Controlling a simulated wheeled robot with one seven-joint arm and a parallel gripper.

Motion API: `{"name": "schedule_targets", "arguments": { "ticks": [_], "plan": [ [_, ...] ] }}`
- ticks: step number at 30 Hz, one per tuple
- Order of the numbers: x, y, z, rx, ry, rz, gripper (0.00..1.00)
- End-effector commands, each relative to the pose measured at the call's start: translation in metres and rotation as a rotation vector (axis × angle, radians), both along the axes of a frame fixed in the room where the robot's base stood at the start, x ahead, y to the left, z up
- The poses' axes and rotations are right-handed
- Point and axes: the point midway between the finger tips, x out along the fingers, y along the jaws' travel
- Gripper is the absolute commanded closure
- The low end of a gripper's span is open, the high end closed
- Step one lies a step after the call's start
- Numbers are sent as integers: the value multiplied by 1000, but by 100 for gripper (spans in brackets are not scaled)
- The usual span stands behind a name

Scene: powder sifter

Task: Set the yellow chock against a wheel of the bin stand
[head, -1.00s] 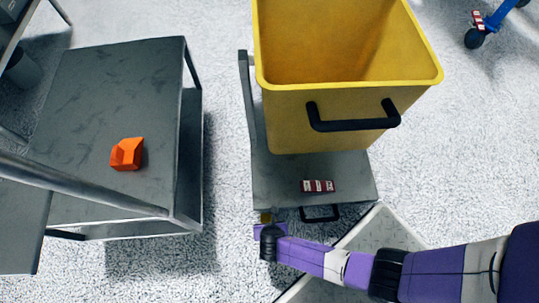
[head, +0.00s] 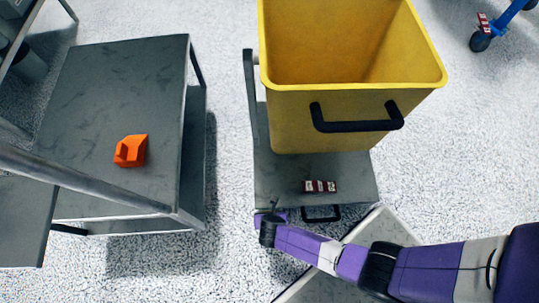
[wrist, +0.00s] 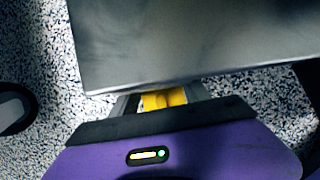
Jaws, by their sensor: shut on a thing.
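The yellow chock (wrist: 163,99) is held between the fingers of my gripper (wrist: 162,103) in the wrist view. Part of it is hidden under the edge of the grey bin stand (wrist: 200,45). In the head view my gripper (head: 268,219) is at the near left corner of the bin stand (head: 285,178), low beside its edge, and the chock is hidden there. The stand carries a large yellow bin (head: 330,130) with a black handle. The stand's wheels are hidden beneath its deck, so I cannot tell whether the chock touches one.
A grey table (head: 110,100) with an orange block (head: 131,151) stands to the left, with a strip of speckled floor between. A red and white label (head: 319,187) is on the stand's deck. A blue wheeled frame (head: 500,22) is at the far right.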

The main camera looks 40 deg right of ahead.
Motion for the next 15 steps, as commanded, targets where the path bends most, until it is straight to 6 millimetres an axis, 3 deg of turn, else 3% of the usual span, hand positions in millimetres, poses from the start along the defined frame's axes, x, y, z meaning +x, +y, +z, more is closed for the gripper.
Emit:
{"name": "schedule_targets", "arguments": {
  "ticks": [2, 3, 6, 15],
  "plan": [
    [1, 0, 0, 0, -1, -1, 96],
    [1, 0, 0, 0, -1, -1, 40],
    [1, 0, 0, 0, -1, -1, 20],
    [0, 0, 1, 0, 0, 0, 20]
  ]
}}
